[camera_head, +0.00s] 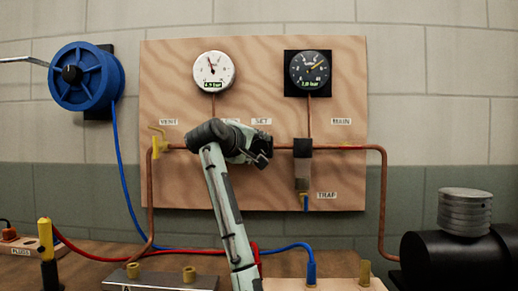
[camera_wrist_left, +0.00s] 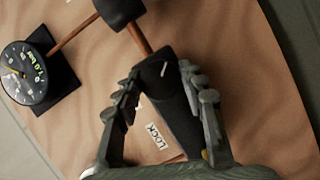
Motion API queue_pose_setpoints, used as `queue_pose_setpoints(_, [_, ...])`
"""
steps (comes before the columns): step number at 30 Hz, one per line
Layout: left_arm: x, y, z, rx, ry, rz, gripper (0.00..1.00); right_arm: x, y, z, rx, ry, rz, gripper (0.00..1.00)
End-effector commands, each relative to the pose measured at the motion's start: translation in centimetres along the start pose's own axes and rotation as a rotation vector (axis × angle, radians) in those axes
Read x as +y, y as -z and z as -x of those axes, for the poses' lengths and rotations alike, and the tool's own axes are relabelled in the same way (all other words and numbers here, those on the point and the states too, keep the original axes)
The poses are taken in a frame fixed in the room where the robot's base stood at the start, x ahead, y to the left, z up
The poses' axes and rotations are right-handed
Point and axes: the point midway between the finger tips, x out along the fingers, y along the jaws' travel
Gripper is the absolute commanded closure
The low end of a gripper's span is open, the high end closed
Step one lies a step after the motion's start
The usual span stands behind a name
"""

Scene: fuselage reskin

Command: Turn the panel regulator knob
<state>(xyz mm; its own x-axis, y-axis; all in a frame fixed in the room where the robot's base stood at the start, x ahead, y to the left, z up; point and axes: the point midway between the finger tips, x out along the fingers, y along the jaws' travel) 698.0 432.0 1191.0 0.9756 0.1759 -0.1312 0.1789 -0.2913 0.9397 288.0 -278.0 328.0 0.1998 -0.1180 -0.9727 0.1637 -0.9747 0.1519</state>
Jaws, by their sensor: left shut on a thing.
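The plywood panel (camera_head: 335,185) stands against the wall and bears gauges, copper pipe and labels. My left gripper (camera_head: 262,149) is at the middle of the panel, on the line of the horizontal pipe. In the left wrist view, its fingers (camera_wrist_left: 160,76) are shut on a dark regulator knob (camera_wrist_left: 172,104), one finger on each side. In the head view my gripper hides most or all of the knob. My right gripper is in neither view.
A white gauge (camera_head: 214,71) and a black gauge (camera_head: 310,72) sit above the pipe. A yellow valve (camera_head: 158,142) is at left. A blue hose reel (camera_head: 86,76) hangs further left. A black cylinder (camera_head: 450,260) stands at the lower right.

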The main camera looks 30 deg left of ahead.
Motion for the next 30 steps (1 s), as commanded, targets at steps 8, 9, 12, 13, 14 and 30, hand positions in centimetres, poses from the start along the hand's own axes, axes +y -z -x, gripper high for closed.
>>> queue_pose_setpoints(8, [0.0,0.1,0.0,0.002,0.0,0.001,0.89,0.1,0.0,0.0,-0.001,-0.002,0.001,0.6])
queue_pose_setpoints(9, [0.0,0.1,0.0,0.002,0.0,0.001,0.89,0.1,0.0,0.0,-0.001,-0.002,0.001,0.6])
queue_pose_setpoints(12, [0.0,0.1,0.0,0.002,0.0,0.0,0.49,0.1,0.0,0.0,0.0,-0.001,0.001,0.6])
queue_pose_setpoints(13, [0.0,0.1,0.0,0.002,0.0,0.0,0.45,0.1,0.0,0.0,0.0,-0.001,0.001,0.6])
queue_pose_setpoints(14, [0.0,0.1,0.0,0.002,0.0,0.0,0.41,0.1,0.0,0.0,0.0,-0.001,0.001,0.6])
queue_pose_setpoints(30, [0.1,0.1,2.7,0.004,-0.003,-0.001,0.39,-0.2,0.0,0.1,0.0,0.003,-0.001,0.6])
